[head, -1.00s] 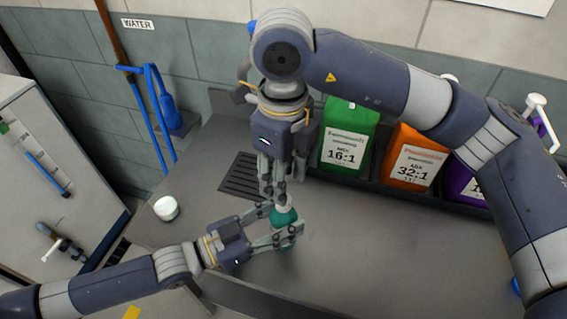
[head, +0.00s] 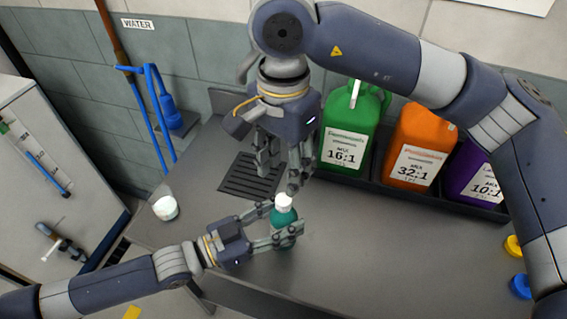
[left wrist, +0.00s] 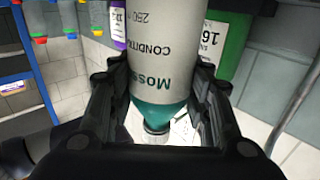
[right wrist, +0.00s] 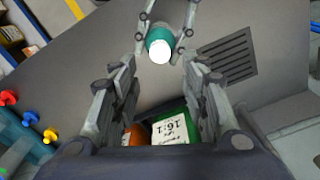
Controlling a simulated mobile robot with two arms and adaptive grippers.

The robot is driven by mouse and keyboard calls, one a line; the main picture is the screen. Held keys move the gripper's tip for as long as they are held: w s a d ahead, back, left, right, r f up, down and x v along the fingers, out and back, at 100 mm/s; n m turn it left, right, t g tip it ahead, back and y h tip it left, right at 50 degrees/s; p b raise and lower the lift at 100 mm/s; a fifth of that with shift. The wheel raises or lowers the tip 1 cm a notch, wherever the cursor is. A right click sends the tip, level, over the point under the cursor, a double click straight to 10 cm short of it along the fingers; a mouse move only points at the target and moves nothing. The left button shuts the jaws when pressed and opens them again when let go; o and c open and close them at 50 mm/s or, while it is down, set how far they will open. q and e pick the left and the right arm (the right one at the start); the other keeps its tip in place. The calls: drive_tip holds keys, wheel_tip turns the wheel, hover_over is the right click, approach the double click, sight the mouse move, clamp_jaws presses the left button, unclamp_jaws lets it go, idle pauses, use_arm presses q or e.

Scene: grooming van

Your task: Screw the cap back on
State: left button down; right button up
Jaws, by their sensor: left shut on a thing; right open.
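A teal bottle (head: 284,220) with a pale label (left wrist: 168,50) stands upright in my left gripper (head: 285,226), which is shut on its body. A white cap (head: 283,201) sits on the bottle's top; how tightly it is threaded cannot be told. The cap's round top (right wrist: 160,51) faces my right wrist camera, and its side (left wrist: 157,130) shows below the teal shoulder in the left wrist view. My right gripper (head: 280,178) is open and empty, just above and behind the cap, with its fingers apart and clear of it.
Green (head: 346,130), orange (head: 414,150) and purple (head: 474,175) jugs stand in a dark rack at the back right. A white jar (head: 165,208) stands at the counter's left. A drain grate (head: 247,180) lies behind the bottle. The counter right of it is clear.

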sight(283, 199)
drive_tip(key=shift+f, duration=0.1)
drive_tip(key=shift+f, duration=3.95)
clamp_jaws()
drive_tip(key=m, duration=0.4)
drive_tip(key=shift+m, duration=0.3)
drive_tip(key=m, duration=0.4)
drive_tip(key=shift+o, duration=0.7)
unclamp_jaws()
